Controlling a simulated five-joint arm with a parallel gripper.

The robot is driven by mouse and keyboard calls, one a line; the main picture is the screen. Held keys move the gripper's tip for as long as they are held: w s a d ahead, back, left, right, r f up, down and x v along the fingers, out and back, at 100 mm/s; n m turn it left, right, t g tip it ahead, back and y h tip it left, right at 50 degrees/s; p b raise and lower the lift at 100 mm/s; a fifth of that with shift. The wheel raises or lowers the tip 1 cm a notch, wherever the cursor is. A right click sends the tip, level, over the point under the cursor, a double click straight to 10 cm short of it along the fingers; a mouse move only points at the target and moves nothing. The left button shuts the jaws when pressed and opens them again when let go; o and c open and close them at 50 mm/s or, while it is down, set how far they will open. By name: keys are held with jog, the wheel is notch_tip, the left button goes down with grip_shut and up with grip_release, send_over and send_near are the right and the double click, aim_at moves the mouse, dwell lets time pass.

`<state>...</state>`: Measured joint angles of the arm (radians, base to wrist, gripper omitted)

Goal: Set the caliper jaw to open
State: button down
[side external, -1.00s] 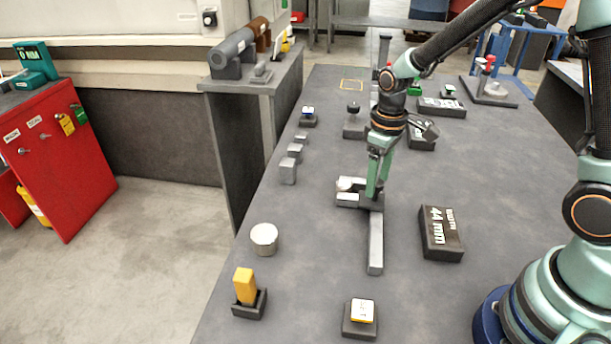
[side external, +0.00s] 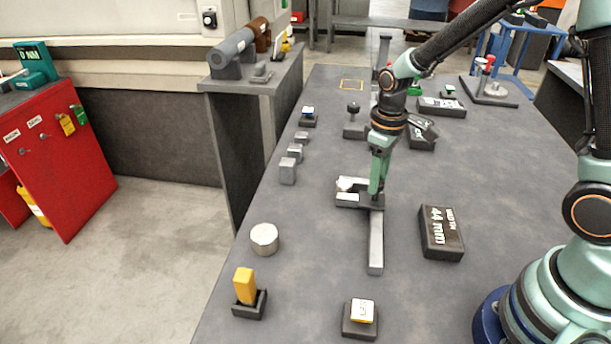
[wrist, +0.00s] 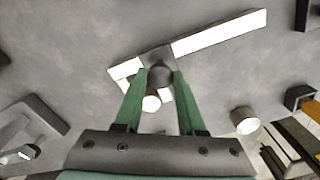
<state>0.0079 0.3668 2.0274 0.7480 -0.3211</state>
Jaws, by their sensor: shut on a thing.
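The caliper lies flat on the dark bench, its pale metal beam (side external: 376,245) running toward the near side in the side view. The beam also shows in the wrist view (wrist: 222,34). Its jaws reach left from the beam's far part, and a small white round piece (side external: 344,184) sits at them; it also shows in the wrist view (wrist: 151,103). My gripper (side external: 377,196) points down over the dark slider. In the wrist view its green fingers (wrist: 160,76) are shut on the dark round knob of the slider (wrist: 161,78). The jaw gap is partly hidden.
A black block marked 44 mm (side external: 441,232) lies to the right. A metal cylinder (side external: 264,239), a yellow block in a holder (side external: 245,287) and a labelled block (side external: 361,317) stand nearer. Several grey blocks (side external: 288,171) line the left. The bench between is clear.

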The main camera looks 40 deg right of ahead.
jog(key=shift+r, duration=0.1)
dwell(0.7)
jog(key=s+a, duration=0.4)
jog(key=c, duration=0.5)
grip_release()
notch_tip(320, 180, up, 12)
dwell(0.4)
jog(key=shift+r, duration=0.1)
jog(key=s+d+r+m+t, duration=0.3)
jog(key=s+r+t, duration=0.2)
jog(key=shift+s+d+m+t, duration=0.15)
jog(key=shift+d+m+t, duration=0.15)
jog(key=shift+d, duration=0.05)
